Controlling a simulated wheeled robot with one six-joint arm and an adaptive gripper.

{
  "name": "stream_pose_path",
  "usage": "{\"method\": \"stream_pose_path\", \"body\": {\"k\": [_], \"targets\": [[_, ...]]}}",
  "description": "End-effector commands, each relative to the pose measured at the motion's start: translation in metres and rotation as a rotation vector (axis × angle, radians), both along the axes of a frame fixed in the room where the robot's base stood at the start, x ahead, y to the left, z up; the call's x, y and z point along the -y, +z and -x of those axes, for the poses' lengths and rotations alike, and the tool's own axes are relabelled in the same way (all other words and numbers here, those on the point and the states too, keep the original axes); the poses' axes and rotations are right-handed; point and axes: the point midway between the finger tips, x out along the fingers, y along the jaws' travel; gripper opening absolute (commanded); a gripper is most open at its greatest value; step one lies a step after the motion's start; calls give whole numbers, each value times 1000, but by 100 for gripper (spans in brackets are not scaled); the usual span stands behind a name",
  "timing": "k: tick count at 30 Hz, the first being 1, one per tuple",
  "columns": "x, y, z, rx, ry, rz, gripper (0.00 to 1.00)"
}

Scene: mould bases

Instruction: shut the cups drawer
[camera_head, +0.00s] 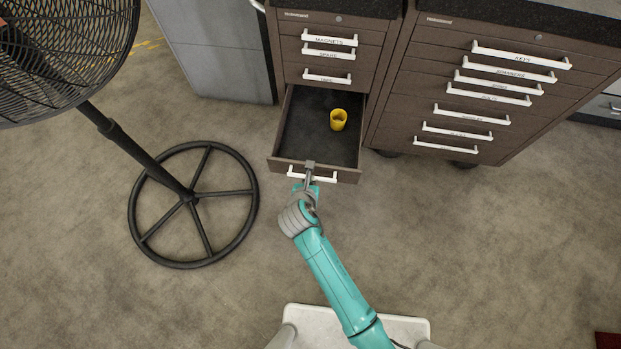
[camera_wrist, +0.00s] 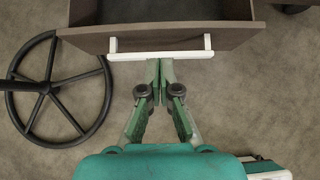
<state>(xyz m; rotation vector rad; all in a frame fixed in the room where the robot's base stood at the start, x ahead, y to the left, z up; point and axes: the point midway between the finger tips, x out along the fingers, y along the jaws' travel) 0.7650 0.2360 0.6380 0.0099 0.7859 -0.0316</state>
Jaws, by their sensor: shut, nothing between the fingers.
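The open drawer (camera_head: 348,170) is the lowest one of the left brown cabinet and is pulled well out. A yellow cup (camera_head: 338,120) stands inside it on the dark liner. The drawer's white handle (camera_head: 325,179) runs along its front; the handle also shows in the wrist view (camera_wrist: 193,54). No label on this drawer can be read. My gripper (camera_head: 309,166) is shut and empty at the middle of the drawer front. In the wrist view my gripper (camera_wrist: 160,63) has its fingertips together at the handle; whether they touch it I cannot tell.
A black fan (camera_head: 182,190) with a round wheel-like base stands on the floor to the left. A wider brown cabinet (camera_head: 480,105) with several closed drawers stands to the right. A grey cabinet (camera_head: 215,60) is at the back left. The floor in front is clear.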

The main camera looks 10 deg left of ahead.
Motion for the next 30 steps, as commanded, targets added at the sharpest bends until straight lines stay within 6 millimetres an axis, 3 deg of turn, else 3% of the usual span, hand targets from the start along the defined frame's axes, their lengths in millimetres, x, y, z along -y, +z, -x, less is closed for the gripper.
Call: {"method": "stream_pose_path", "body": {"k": [6, 14, 30], "targets": [[2, -27, -28, -1, -4, -1, 0], [2, -50, -51, 1, -2, -2, 0], [2, -57, -57, 1, -1, -3, 0]]}}
